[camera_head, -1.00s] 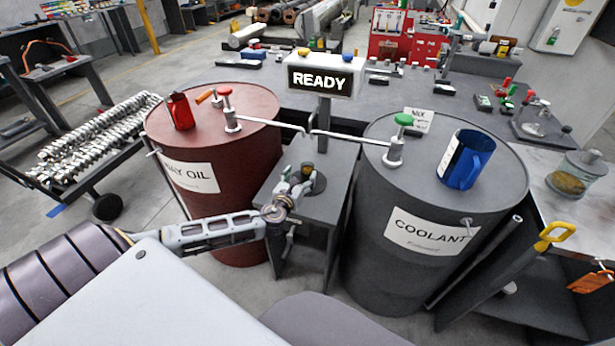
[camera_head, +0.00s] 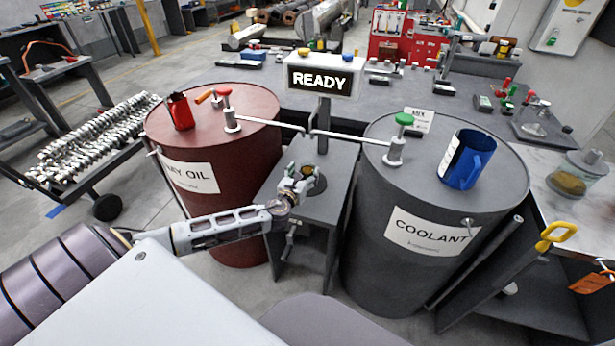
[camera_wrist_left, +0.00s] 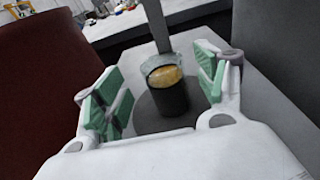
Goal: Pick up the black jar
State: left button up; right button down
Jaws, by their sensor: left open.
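The black jar (camera_wrist_left: 170,97), dark-sided with an amber top, stands upright on a dark round pad on the grey stand (camera_head: 330,215) between the two barrels. In the head view the jar (camera_head: 309,171) is small and partly hidden by my left gripper (camera_head: 302,174). In the left wrist view my left gripper (camera_wrist_left: 160,88) is open, its green-padded fingers on either side of the view with the jar between and beyond them. I cannot tell whether either finger touches it. My right gripper is not in view.
A red oil barrel (camera_head: 245,145) stands left of the stand and a dark coolant barrel (camera_head: 370,240) right. Pipes (camera_head: 345,136) cross above the stand, below a READY sign (camera_head: 322,81). A red can (camera_head: 180,111) and a blue jug (camera_head: 466,160) stand on the barrels.

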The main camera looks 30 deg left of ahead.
pick_arm(q)
jog(key=shift+w+a+f, duration=0.1)
jog(key=shift+w+f, duration=0.2)
jog(key=shift+w, duration=0.4)
jog(key=shift+b+x, duration=0.35)
jog(key=shift+x, duration=0.85)
jog(key=shift+w, duration=0.15)
jog(key=c, duration=1.3)
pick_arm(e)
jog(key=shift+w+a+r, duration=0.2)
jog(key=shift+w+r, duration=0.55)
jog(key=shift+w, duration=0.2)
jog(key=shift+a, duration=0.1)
